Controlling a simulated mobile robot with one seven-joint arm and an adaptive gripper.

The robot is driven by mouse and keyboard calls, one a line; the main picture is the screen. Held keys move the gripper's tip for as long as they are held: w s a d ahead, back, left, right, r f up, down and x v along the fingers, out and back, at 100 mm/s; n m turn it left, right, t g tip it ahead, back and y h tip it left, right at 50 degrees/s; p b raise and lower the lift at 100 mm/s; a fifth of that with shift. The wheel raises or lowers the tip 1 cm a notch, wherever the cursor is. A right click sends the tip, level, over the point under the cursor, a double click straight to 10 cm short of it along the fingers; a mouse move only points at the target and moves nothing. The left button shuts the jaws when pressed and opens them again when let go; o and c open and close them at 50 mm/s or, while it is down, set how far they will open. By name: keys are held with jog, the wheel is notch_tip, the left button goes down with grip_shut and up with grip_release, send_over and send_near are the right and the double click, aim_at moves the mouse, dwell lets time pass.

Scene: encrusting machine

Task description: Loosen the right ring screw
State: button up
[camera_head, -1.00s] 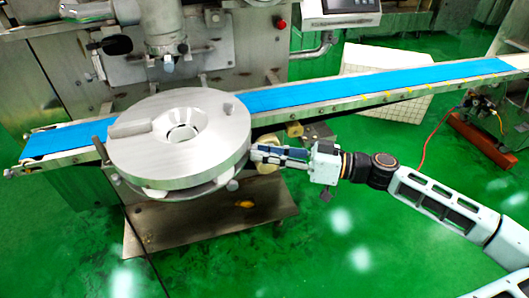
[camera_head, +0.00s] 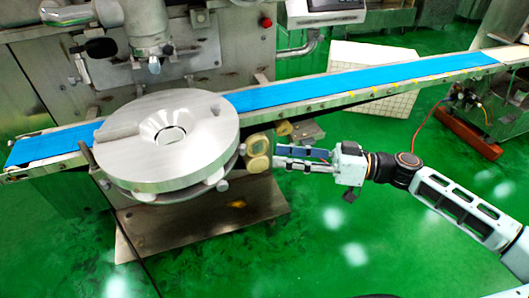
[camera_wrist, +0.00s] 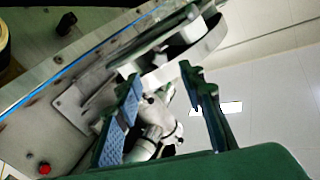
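A large round metal ring assembly (camera_head: 205,145) sits at the front of the machine. Small grey knobs stick out under its rim, one at the right front (camera_head: 222,185) and one at the left (camera_head: 105,184); I cannot tell for sure which is the right ring screw. My gripper (camera_head: 276,157) is to the right of the assembly, apart from it, pointing left. Its two fingers are spread with nothing held between them. In the wrist view the open fingers (camera_wrist: 161,72) show with the round metal part (camera_wrist: 190,45) beyond them.
Cream-coloured round parts (camera_head: 258,146) stand between the ring assembly and my fingertips. A blue conveyor belt (camera_head: 340,88) runs behind. A metal base plate (camera_head: 190,225) lies low below the ring. The green floor in front is clear.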

jog(key=v, duration=0.4)
dwell(0.4)
